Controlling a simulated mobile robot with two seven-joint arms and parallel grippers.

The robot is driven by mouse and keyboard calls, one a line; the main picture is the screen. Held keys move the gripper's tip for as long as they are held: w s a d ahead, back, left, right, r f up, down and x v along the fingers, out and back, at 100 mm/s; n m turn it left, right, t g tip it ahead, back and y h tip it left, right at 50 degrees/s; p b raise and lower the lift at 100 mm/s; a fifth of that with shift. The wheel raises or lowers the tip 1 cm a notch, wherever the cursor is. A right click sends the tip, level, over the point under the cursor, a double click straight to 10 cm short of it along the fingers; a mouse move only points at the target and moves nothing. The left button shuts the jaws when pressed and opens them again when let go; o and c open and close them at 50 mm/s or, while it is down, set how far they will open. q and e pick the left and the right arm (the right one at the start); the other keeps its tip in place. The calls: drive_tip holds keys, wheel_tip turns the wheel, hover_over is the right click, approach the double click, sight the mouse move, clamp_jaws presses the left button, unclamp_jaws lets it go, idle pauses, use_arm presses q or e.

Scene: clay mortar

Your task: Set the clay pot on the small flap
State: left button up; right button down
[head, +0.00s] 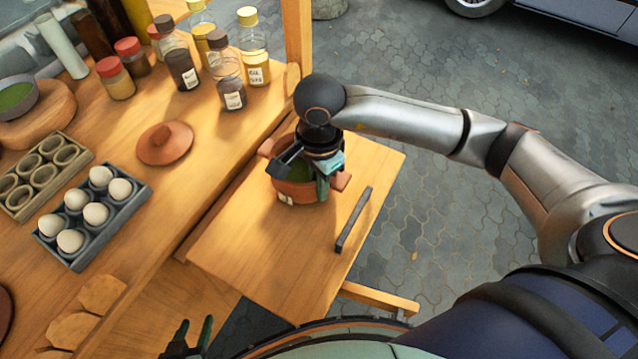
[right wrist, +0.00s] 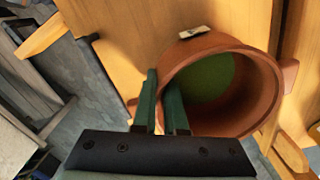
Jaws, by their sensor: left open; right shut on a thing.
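The brown clay pot (head: 297,190) with green contents and two side handles is over the small wooden flap (head: 245,260), near the edge next to the main counter. I cannot tell whether its base touches the flap. My right gripper (head: 322,182) reaches down from above and is shut on the pot's rim. In the right wrist view, the gripper's green fingers (right wrist: 163,115) are at the wall of the pot (right wrist: 255,80), which hides part of them. My left gripper (head: 195,338) is open and empty at the bottom left, below the flap.
A dark bar (head: 353,220) lies on the flap's right side. A reddish lid (head: 165,143), an egg tray (head: 92,215), a cup tray (head: 45,175) and several jars (head: 182,70) stand on the counter. The flap's front part is clear.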

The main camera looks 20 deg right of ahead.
drive_tip(key=shift+f, duration=0.2)
drive_tip(key=shift+f+b, duration=0.15)
drive_tip(key=shift+b, duration=0.15)
drive_tip(key=c, duration=1)
unclamp_jaws()
wheel_tip(320, 180, up, 12)
drive_tip(key=shift+r, duration=0.25)
